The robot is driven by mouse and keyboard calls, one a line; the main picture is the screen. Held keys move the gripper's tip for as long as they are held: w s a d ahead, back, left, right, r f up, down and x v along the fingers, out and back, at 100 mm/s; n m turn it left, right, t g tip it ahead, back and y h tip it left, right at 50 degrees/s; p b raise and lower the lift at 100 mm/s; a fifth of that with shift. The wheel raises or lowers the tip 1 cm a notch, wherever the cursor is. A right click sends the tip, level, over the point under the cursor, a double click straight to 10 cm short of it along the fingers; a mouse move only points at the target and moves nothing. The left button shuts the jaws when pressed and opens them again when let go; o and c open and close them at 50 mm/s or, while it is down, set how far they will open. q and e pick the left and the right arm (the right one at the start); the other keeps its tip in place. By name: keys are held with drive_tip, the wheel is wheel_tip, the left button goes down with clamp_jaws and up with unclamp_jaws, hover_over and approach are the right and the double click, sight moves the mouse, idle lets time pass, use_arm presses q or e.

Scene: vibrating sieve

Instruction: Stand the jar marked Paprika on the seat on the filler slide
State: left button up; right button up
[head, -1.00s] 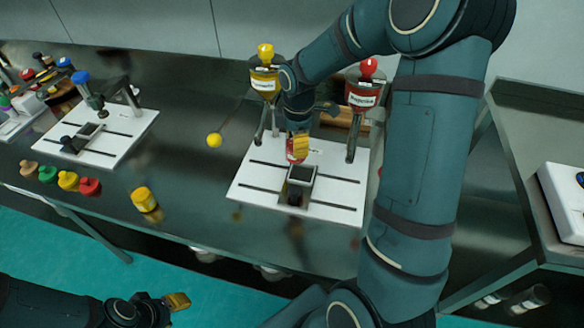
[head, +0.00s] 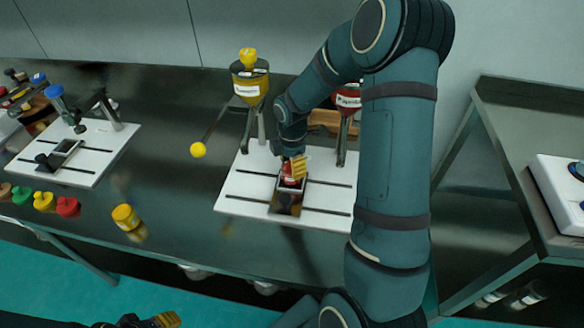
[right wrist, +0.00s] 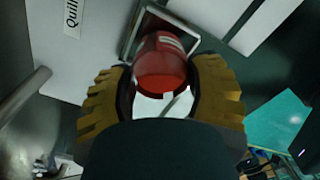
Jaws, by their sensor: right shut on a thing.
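My right gripper (head: 296,168) is shut on a red jar (head: 289,174), held at the dark seat (head: 286,196) on the slotted white base plate under the funnels. In the right wrist view the red jar (right wrist: 162,65) sits between the yellow finger pads, its light lower part partly visible. The seat's square metal frame (right wrist: 131,32) shows beside and beyond it. I cannot tell whether the jar touches the seat. Its marking is not readable. My left gripper (head: 166,320) is at the bottom edge, partly cut off; its opening is unclear.
A yellow funnel (head: 250,85) and a red funnel (head: 347,101) stand above the plate. A lever with a yellow ball (head: 198,150) sticks out left. A yellow jar (head: 125,217) stands at the front. A second station (head: 95,150) and several coloured knobs are left.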

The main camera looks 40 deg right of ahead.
drive_tip(key=shift+f, duration=0.4)
drive_tip(key=shift+f, duration=0.15)
drive_tip(key=o, duration=1.3)
wheel_tip(320, 180, up, 12)
drive_tip(key=p, duration=0.3)
drive_tip(key=shift+r, duration=0.2)
